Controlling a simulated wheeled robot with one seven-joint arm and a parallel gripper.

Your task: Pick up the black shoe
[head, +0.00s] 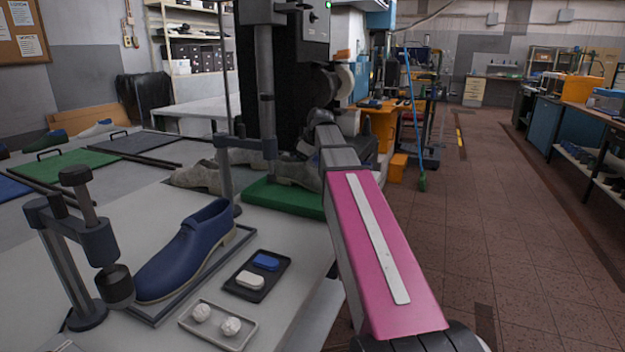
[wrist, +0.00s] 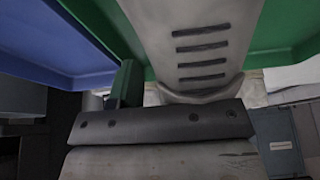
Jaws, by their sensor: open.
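No shoe that is plainly black shows in the head view. A navy-blue shoe (head: 188,254) stands on a dark mat at the front left of the grey table. Two greyish shoes, one on the left (head: 198,177) and one on a green mat (head: 283,196), stand farther back, partly hidden by my arm and a clamp stand. My gripper (wrist: 200,92) fills much of the wrist view and is open, with no shoe recognisable in it. Its fingertips are hard to make out in the head view behind my pink arm link.
A black tray (head: 236,284) with a blue and a white block and a grey tray (head: 197,333) with two white lumps lie by the table's right edge. A clamp stand (head: 90,240) rises at the front left. The tiled floor on the right is clear.

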